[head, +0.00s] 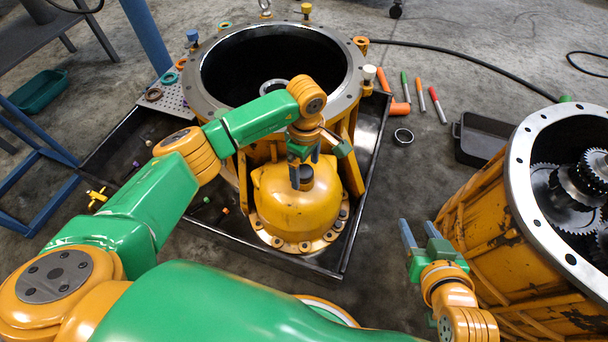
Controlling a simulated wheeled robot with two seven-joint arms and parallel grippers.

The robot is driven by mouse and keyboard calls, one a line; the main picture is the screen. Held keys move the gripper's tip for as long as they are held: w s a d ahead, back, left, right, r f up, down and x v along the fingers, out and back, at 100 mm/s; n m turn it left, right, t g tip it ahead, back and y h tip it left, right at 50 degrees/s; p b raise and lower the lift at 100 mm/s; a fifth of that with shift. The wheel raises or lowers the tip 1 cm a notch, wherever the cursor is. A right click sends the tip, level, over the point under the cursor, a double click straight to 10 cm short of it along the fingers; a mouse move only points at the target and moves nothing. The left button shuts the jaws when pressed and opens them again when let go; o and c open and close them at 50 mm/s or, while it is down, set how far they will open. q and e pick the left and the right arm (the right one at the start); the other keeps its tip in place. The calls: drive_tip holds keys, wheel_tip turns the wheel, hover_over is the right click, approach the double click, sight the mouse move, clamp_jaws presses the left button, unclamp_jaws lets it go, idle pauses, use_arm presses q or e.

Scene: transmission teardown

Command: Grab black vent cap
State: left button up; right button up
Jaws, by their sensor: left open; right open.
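The black vent cap (302,180) is a small dark piece on top of the yellow domed cover (298,208) at the front of the large round housing. My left gripper (303,158) points down over the cap, with its fingers apart. The fingers partly hide the cap, and I cannot tell whether they touch it. My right gripper (419,229) is open and empty, to the right of the dome, between it and the second housing.
The large housing (212,108) stands in a dark drip tray (345,250). A second housing (522,170) with gears stands at right. Screwdrivers (420,97), a ring (403,137) and a black bin (482,138) lie on the floor.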

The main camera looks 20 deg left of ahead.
use_arm(q)
drive_tip(key=shift+f, duration=0.4)
clamp_jaws()
use_arm(e)
drive_tip(key=shift+w+a+r+t, duration=0.3)
drive_tip(key=shift+w+r+t, duration=0.45)
drive_tip(key=shift+r, duration=0.2)
